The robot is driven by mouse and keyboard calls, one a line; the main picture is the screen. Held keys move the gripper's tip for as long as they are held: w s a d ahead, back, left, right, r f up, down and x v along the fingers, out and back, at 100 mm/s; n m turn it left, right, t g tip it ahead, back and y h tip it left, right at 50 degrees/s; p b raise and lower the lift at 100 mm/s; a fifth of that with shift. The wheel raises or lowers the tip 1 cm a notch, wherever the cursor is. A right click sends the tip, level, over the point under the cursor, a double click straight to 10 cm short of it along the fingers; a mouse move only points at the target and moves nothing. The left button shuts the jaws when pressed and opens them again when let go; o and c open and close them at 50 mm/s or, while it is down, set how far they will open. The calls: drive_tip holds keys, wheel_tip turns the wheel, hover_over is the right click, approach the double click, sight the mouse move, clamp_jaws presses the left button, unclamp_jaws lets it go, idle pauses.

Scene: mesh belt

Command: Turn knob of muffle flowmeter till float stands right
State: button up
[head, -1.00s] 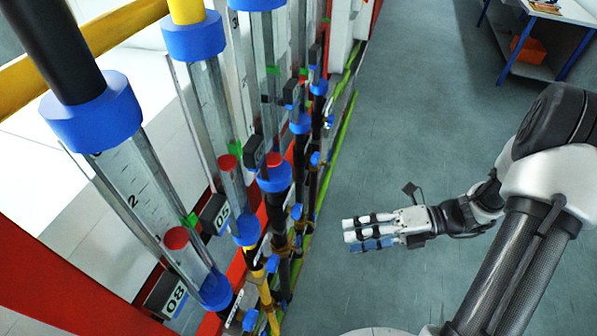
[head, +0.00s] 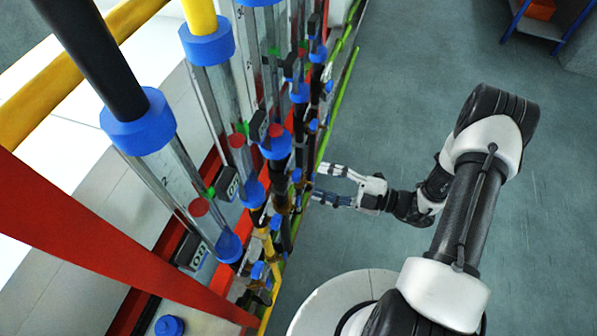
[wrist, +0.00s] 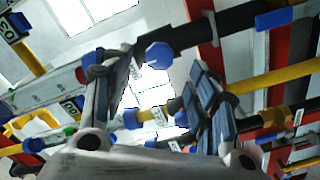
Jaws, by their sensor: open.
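A row of clear flowmeter tubes with blue end collars runs along the left in the head view. The nearest tube (head: 165,175) has a red float (head: 199,207) low inside and a green mark (head: 210,192) beside it. The tube behind has a red float (head: 237,141) too. I cannot tell which one is the muffle flowmeter. My gripper (head: 321,183) is open and empty, pointing left at the lower pipes. In the wrist view, a blue knob (wrist: 159,55) on a black pipe shows between the spread fingers, apart from them. Another blue knob (wrist: 130,119) shows lower down.
A red frame bar (head: 110,235) crosses the near left. Black and yellow pipes with several blue knobs crowd below the tubes. A green rail (head: 341,95) edges the rack. Grey floor (head: 420,70) is clear to the right. A blue-legged table (head: 545,25) stands far right.

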sight(299, 175)
drive_tip(key=x, duration=0.7)
drive_tip(key=shift+w+a+p, duration=0.15)
drive_tip(key=shift+a+p, duration=0.2)
drive_tip(key=shift+p, duration=0.05)
drive_tip(key=shift+c, duration=0.3)
drive_tip(key=c, duration=1)
drive_tip(key=shift+f+n, duration=0.1)
drive_tip(key=shift+n, duration=0.3)
